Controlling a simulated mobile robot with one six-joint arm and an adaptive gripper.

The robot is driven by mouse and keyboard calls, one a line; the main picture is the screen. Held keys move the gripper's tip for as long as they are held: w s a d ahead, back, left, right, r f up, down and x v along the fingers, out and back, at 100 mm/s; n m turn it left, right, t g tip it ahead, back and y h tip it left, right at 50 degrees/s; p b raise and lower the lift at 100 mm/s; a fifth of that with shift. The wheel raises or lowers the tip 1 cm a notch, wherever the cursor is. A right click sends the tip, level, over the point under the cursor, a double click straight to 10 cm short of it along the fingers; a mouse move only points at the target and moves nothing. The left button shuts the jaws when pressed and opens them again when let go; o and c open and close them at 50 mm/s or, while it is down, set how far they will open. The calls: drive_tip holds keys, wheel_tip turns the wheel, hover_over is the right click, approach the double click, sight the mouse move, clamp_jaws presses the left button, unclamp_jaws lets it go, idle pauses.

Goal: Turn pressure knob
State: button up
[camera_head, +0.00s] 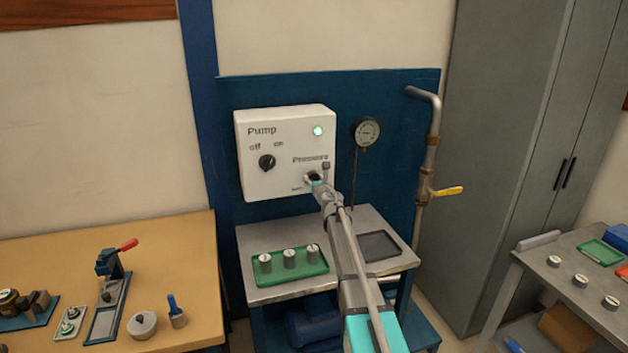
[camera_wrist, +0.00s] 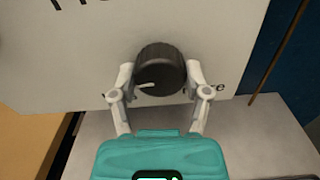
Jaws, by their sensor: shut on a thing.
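The pressure knob (camera_wrist: 160,70) is a round black knob with a pale pointer mark, on the front of the white pump box (camera_head: 284,150). In the wrist view the pointer mark lies toward the knob's lower left. My gripper (camera_wrist: 160,80) is shut on the knob, one finger on each side. In the head view my gripper (camera_head: 314,178) reaches the box's lower right and hides most of the knob. A second black knob (camera_head: 267,162), the pump switch, sits at the left of the box.
A dial gauge (camera_head: 367,132) and a pipe with a yellow valve handle (camera_head: 448,191) are right of the box. A wooden table (camera_head: 185,240) stands left.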

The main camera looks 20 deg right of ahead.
drive_tip(key=shift+c, duration=1)
drive_tip(key=shift+m, duration=0.5)
drive_tip(key=m, duration=0.3)
drive_tip(key=shift+m, duration=0.3)
drive_tip(key=m, duration=0.5)
drive_tip(key=shift+m, duration=0.3)
drive_tip(key=m, duration=1.1)
